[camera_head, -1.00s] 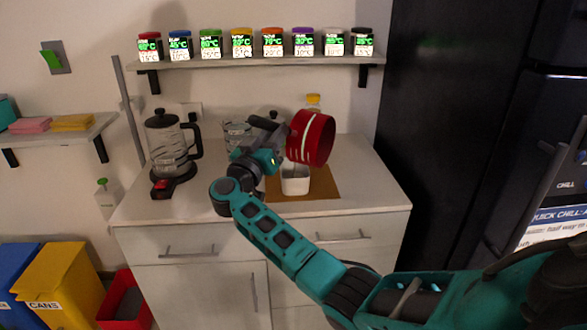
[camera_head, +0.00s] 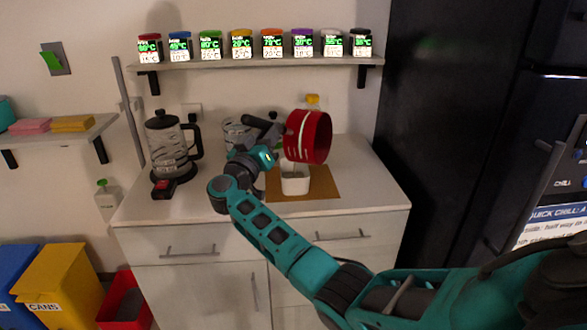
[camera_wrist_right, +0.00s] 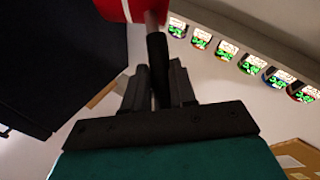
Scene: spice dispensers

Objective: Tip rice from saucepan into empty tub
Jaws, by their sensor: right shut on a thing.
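The red saucepan (camera_head: 308,137) is tilted on its side in the air above the counter. My right gripper (camera_head: 262,128) is shut on its dark handle; the wrist view shows the handle (camera_wrist_right: 157,70) between the two fingers (camera_wrist_right: 158,88) and a part of the red pan (camera_wrist_right: 125,8) at the top. A white tub (camera_head: 295,180) stands on the brown board, just below the pan and apart from it. I cannot see rice or inside the pan, and the tub's contents are not clear. My left gripper is not in view.
A brown board (camera_head: 322,186) lies on the white counter (camera_head: 365,170). A glass kettle (camera_head: 168,145) stands at the left, with a glass container (camera_head: 237,132) behind my gripper. A shelf of several labelled jars (camera_head: 271,44) hangs above. A black fridge (camera_head: 450,110) stands right.

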